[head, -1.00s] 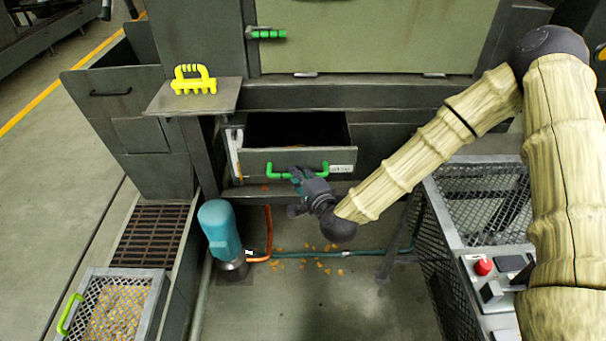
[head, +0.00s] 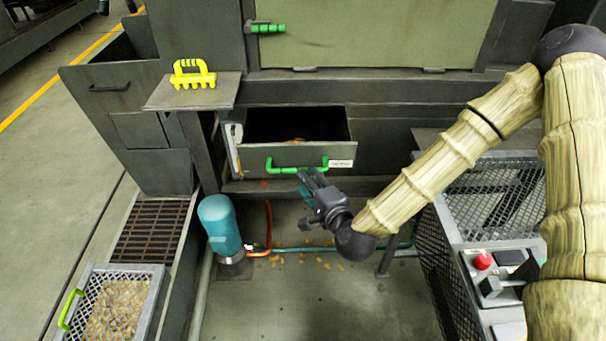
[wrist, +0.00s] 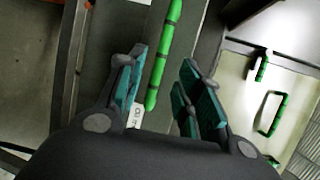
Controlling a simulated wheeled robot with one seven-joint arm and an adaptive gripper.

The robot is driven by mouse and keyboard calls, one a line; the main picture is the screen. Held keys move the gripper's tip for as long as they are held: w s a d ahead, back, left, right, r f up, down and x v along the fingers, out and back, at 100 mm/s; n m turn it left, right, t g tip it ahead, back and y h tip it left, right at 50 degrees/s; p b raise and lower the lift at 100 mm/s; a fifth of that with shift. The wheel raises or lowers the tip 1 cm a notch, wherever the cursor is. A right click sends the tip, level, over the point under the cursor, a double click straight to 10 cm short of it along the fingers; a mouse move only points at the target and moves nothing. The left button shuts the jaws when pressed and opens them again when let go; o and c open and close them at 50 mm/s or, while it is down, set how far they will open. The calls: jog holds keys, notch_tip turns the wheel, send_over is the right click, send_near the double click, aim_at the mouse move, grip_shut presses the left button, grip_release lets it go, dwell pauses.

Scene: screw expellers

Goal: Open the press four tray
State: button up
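The tray (head: 300,157) is a grey drawer under the green-panelled press, pulled part way out, with a dark inside and some orange bits in it. Its green bar handle (head: 297,166) runs along the front, with a white label (head: 341,163) at the right end; the label's text is too small to read. My gripper (head: 309,183) is just in front of and below the handle, apart from it. In the wrist view my gripper (wrist: 160,85) has its teal finger pads spread wide with nothing between them, and the green handle (wrist: 162,55) lies beyond the fingertips.
A yellow tool (head: 193,76) sits on a small side shelf. A teal motor-like unit (head: 220,226) stands on the floor, with hoses beside it. A mesh-sided stand with a red button (head: 482,261) is at the right. A mesh-covered bin (head: 118,305) is at lower left.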

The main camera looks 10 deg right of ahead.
jog(key=shift+v, duration=2.55)
jog(key=s+f+n+g+p, duration=0.4)
jog(key=s+f+n+g, duration=0.4)
jog(key=s+f, duration=0.65)
jog(key=s+d+f+n+g+h+p, duration=0.1)
jog(key=s+d+f+n+g+h, duration=0.1)
jog(key=s+d, duration=0.4)
jog(key=s+d+f+n+g+h+p, duration=0.2)
jog(key=s+d+f+n+g+h, duration=0.1)
jog(key=s, duration=0.7)
jog(key=d+f+n+g, duration=0.1)
jog(key=d+f+g, duration=0.1)
jog(key=d+f, duration=0.1)
jog(key=shift+d+f+n, duration=0.3)
jog(key=shift+d+n, duration=0.1)
jog(key=shift+d, duration=0.3)
